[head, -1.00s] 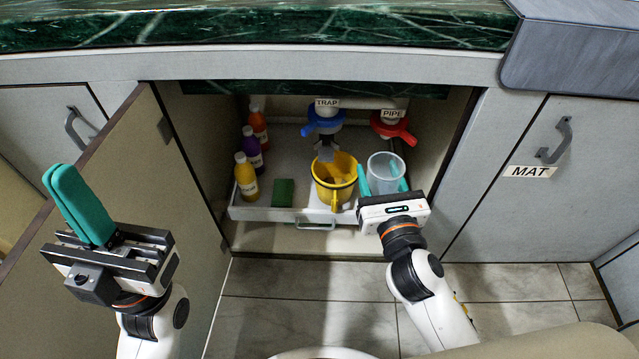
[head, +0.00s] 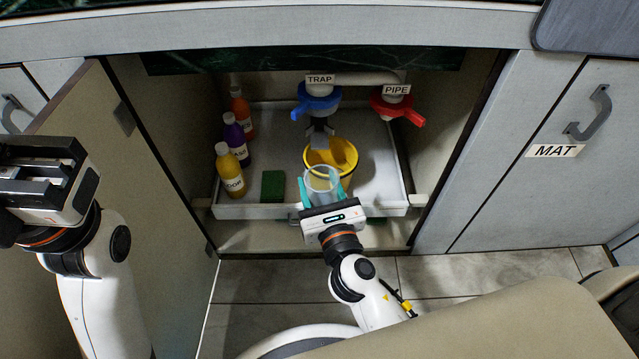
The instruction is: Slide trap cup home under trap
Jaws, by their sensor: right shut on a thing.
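The trap is a blue-collared fitting (head: 317,101) under the label TRAP, at the upper middle of the open cabinet, with a grey piece below it. A clear cup (head: 321,180), which I take for the trap cup, is between the teal fingers of my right gripper (head: 321,188). My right gripper is shut on it. The cup is below the trap and in front of the yellow bucket (head: 344,152), overlapping it in the picture; I cannot tell if they touch. My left gripper (head: 42,182) is at the left edge, its fingers not visible.
The pull-out tray (head: 245,211) holds orange, purple and yellow bottles (head: 229,172) at left and a green sponge (head: 273,186). A red-collared pipe (head: 397,103) hangs at right. The open door (head: 128,165) stands left. The tray's right side is clear.

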